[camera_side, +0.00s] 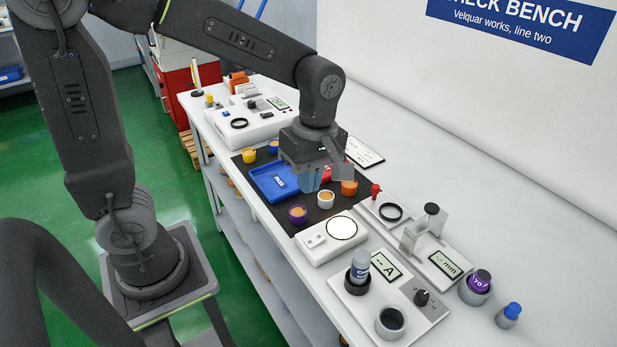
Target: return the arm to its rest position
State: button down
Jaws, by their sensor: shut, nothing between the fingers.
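My gripper (312,183) hangs from my dark arm over the black mat on the bench, pointing down. Whether the fingertips touch the mat cannot be told from this angle. My arm is stretched out from its base across to the bench.
Near the gripper stand an orange-topped pot (349,187), a white-rimmed pot (326,200), a purple pot (298,215) and yellow pots (249,156). A white device with a round plate (342,228), meters (386,265) and a gauge stand (424,228) fill the front bench.

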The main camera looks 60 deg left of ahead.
jog(key=s+a+r+m+t, duration=0.3)
jog(key=s+r+m+t, duration=0.3)
jog(key=m, duration=1.2)
jog(key=shift+s+r+t, duration=0.35)
jog(key=shift+s+t, duration=0.15)
jog(key=shift+s, duration=0.7)
